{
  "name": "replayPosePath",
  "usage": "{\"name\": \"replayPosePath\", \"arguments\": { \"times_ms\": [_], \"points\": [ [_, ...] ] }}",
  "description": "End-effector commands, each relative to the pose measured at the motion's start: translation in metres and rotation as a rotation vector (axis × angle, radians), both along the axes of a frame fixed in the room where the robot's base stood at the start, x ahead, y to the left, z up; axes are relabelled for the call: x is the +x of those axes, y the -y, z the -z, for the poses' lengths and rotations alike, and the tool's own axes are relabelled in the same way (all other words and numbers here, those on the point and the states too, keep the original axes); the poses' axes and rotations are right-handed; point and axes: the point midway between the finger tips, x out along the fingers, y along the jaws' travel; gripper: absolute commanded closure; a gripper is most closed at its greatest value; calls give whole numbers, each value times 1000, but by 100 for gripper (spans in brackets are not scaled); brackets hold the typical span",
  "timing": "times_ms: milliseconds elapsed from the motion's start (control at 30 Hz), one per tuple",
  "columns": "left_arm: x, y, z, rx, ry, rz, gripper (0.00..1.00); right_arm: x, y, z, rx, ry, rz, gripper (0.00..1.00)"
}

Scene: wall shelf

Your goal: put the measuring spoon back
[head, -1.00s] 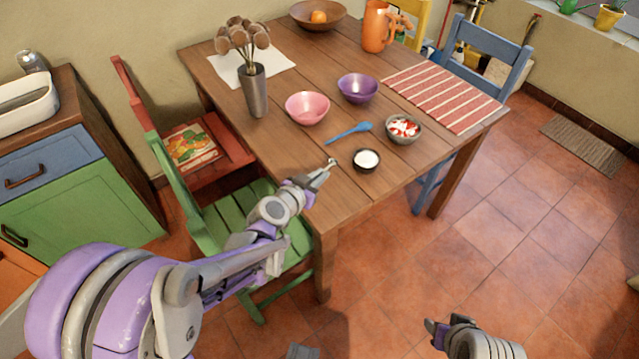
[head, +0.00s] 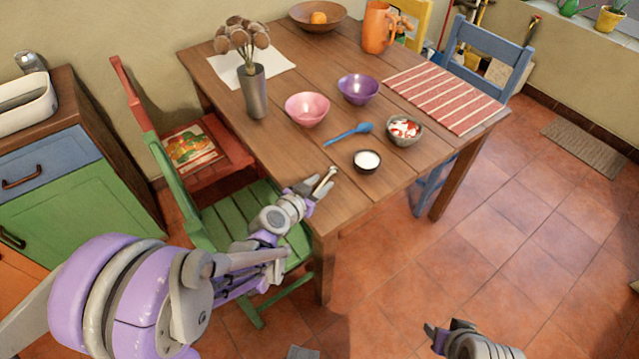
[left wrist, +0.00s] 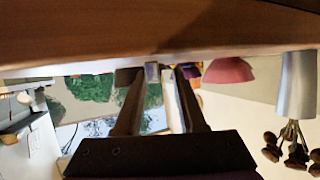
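A small silvery measuring spoon (head: 328,178) is at the near left edge of the wooden table (head: 300,150), with its round end towards the table's middle. My left gripper (head: 314,186) is at that table edge with its fingers apart, one on each side of the spoon. In the left wrist view the fingers (left wrist: 160,95) also stand apart, with a pale strip between them. I cannot tell whether the spoon touches a finger. My right gripper (head: 436,333) is low in the head view, over the floor and partly cut off; its opening is unclear.
A white-filled dark bowl (head: 367,161), a blue spoon (head: 348,133), a bowl of red and white pieces (head: 404,130), a pink bowl (head: 307,109) and a purple bowl (head: 358,89) stand beyond the gripper. A green chair (head: 245,215) is below my left arm.

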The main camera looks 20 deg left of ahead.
Motion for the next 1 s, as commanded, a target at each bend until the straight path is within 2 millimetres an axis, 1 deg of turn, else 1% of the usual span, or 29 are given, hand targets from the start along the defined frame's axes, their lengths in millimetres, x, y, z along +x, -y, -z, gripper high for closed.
{"name": "replayPosePath", "arguments": {
  "times_ms": [67, 167, 267, 500, 600, 767, 867, 967, 1000],
  "points": [
    [0, 0, -4, 0, 0, 0, 60, 0, 0, -3, 0, 1, 0, 50],
    [-9, -3, -8, 1, 0, -2, 60, 0, 0, -5, 0, 2, 0, 50],
    [-26, -7, -15, 0, 0, -2, 60, 0, 0, -9, 0, 3, 0, 50],
    [-73, -20, -36, 1, 0, -4, 60, 0, 0, -21, 0, 7, 0, 50],
    [-89, -23, -42, 0, 0, -2, 60, 0, 0, -24, 0, 8, 0, 50],
    [-104, -27, -48, -1, 0, 0, 60, 0, 0, -28, 0, 9, 0, 50],
    [-111, -23, -49, -5, -21, 10, 60, 0, 0, -28, 0, 9, 0, 50],
    [-126, -7, -47, -22, -105, 43, 60, 0, 0, -28, 0, 9, 0, 50],
    [-136, 2, -45, -29, -159, 56, 60, 0, 0, -28, 0, 9, 0, 50]
  ]
}}
